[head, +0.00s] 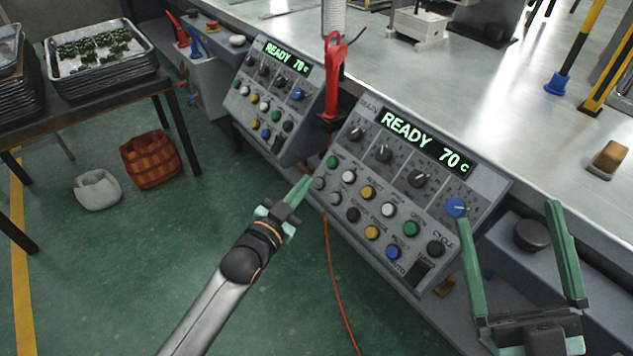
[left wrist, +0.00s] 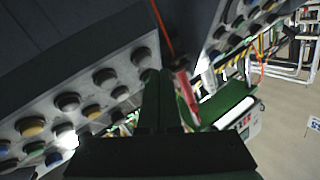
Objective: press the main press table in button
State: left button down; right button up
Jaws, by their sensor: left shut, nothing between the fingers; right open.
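The main press panel (head: 400,190) is a sloped grey control box with a green "READY 70c" display, several knobs and rows of coloured buttons. My left gripper (head: 307,181) is shut and empty, its green fingertips at the panel's left edge, close beside a grey button (head: 319,183). I cannot tell whether they touch. In the left wrist view the shut fingers (left wrist: 160,80) lie beside the button rows, near a dark round button (left wrist: 141,56). My right gripper (head: 510,212) is open and empty at the panel's right.
A second, similar panel (head: 262,95) stands to the left, with a red-handled tool (head: 332,85) between the two. A metal table (head: 480,90) lies behind. A rack of trays (head: 100,62), a wicker basket (head: 150,158) and a pale basket (head: 97,190) are at left.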

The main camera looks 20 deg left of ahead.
pick_arm(q)
jog(key=shift+w+d+f, duration=0.2)
jog(key=shift+w+f, duration=0.1)
